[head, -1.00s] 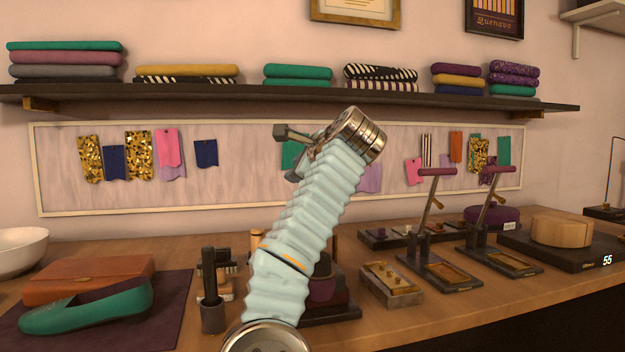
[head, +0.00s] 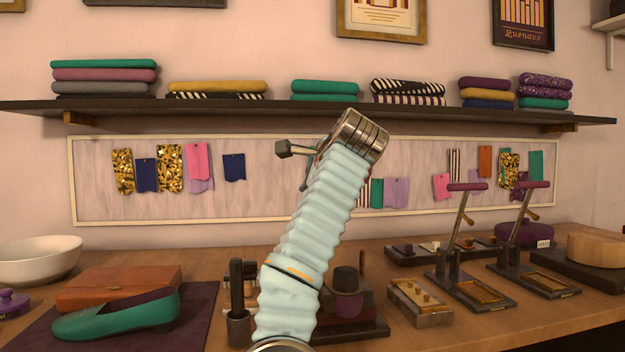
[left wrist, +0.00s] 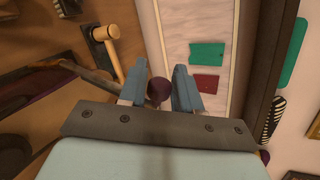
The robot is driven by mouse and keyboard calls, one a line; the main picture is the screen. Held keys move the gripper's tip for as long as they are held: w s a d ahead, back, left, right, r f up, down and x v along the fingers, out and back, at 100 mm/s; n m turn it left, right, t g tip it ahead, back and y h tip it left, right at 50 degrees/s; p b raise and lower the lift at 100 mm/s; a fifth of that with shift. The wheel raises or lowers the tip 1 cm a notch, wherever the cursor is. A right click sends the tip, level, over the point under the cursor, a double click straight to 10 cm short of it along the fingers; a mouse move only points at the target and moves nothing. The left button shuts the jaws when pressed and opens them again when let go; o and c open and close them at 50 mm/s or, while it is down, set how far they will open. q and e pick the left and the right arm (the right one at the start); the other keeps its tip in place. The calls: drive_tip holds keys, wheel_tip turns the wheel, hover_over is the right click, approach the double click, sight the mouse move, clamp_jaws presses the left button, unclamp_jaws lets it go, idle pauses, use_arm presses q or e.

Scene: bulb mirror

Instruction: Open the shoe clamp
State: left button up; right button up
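A device that looks like the shoe clamp stands behind my left arm in the head view, with a dark base (head: 372,328) and a purple block (head: 347,304) under a black top. My arm hides part of it. My left gripper is mostly hidden behind its own wrist in the head view. In the left wrist view my left gripper (left wrist: 160,80) has its two blue-grey fingers apart. A dark maroon round knob (left wrist: 159,91) shows between them, close to both; contact is unclear. A dark lever (left wrist: 95,73) runs toward the knob. My right gripper is not in view.
A green shoe (head: 115,315) and brown case (head: 120,287) lie at left. A black upright handle (head: 237,305) stands left of my arm. A metal block (head: 420,302) and two lever presses (head: 470,290) (head: 533,278) stand right. A board with swatches (head: 265,205) is behind.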

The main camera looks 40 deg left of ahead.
use_arm(q)
drive_tip(key=shift+o, duration=1.2)
drive_tip(key=shift+d, duration=0.1)
drive_tip(key=v, duration=1.3)
drive_tip(key=shift+s+d, duration=0.2)
drive_tip(key=shift+d, duration=0.05)
drive_tip(key=shift+r, duration=0.1)
